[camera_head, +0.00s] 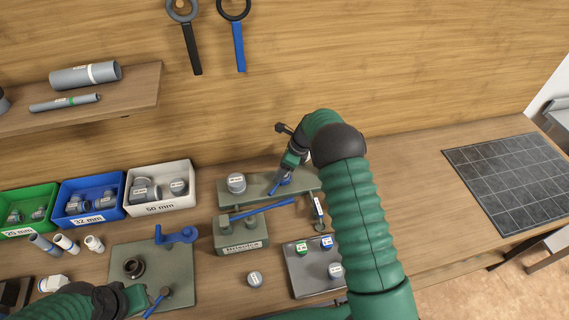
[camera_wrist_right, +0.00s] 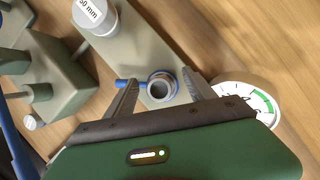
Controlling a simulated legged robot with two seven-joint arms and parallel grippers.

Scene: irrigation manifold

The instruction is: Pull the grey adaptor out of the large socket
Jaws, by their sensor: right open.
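A hollow grey adaptor (camera_wrist_right: 161,87) sits upright in a socket with a blue body on the grey-green rear block (camera_wrist_right: 130,52). In the head view the blue fitting (camera_head: 285,181) shows only in part, under my right gripper (camera_head: 283,176). In the wrist view my right gripper (camera_wrist_right: 160,90) is open, with one finger on each side of the adaptor; I cannot tell whether they touch it. My left gripper (camera_head: 138,298) is low at the left, beside a small blue-handled tool (camera_head: 157,300); its jaws are unclear.
A white-labelled 50 mm cap (camera_head: 236,183) stands on the same block. A round gauge (camera_wrist_right: 245,101) is close beside the right finger. A labelled front block (camera_head: 240,236), a long blue bar (camera_head: 262,209) and a grey tray (camera_head: 310,266) lie nearer. Bins (camera_head: 160,187) stand left.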

